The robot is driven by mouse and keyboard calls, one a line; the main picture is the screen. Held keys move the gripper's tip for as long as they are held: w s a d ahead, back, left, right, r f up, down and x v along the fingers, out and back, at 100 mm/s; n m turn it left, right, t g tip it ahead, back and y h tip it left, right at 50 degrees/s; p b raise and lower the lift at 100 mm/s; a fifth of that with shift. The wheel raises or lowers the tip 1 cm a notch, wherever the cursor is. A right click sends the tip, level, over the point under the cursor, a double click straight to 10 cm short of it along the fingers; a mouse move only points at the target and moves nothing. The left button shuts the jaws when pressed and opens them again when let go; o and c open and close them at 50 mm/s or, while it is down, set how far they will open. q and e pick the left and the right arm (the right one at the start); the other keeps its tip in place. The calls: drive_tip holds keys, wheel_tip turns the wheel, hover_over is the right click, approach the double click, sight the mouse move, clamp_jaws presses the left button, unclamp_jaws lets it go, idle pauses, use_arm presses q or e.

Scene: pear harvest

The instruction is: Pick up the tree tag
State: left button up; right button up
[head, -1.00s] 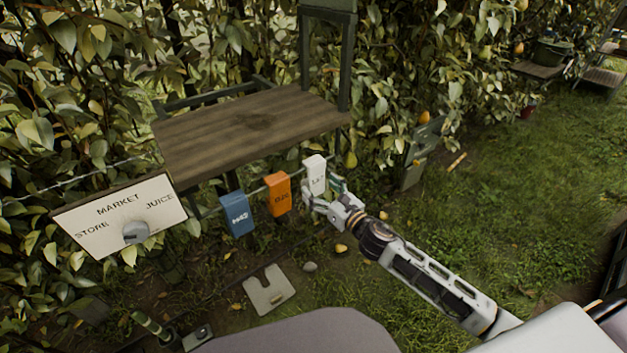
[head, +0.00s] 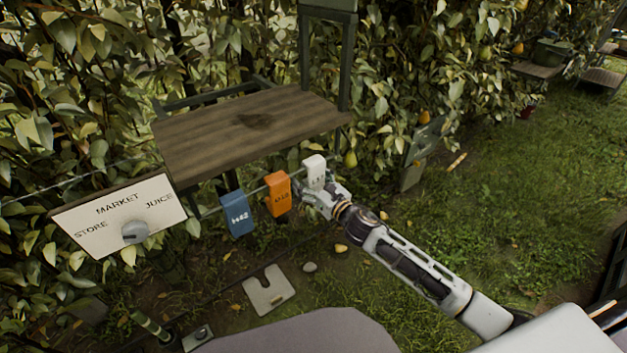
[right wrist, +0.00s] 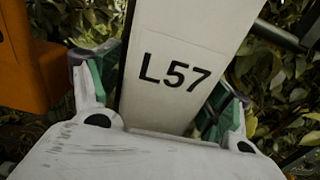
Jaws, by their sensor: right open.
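Three tags hang in a row on a thin rail in the head view: a blue tag (head: 237,214), an orange tag (head: 278,194) and a white tag (head: 314,171). The white tag reads L57 in the right wrist view (right wrist: 175,72), where it fills the middle. My right gripper (head: 312,193) is open at the lower part of the white tag. In the right wrist view its green-padded fingers (right wrist: 158,95) stand on either side of the tag. I cannot tell whether the pads touch it. My left gripper does not show.
The orange tag hangs close to the left finger in the right wrist view. A wooden shelf (head: 215,135) stands behind the rail. A sign with a dial (head: 80,225) is at the left. Leafy branches crowd the back; open grass (head: 500,220) lies at the right.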

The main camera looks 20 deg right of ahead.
drive_tip(key=shift+c, duration=0.4)
drive_tip(key=c, duration=1.1)
drive_tip(key=shift+o, duration=0.2)
drive_tip(key=shift+r, duration=0.1)
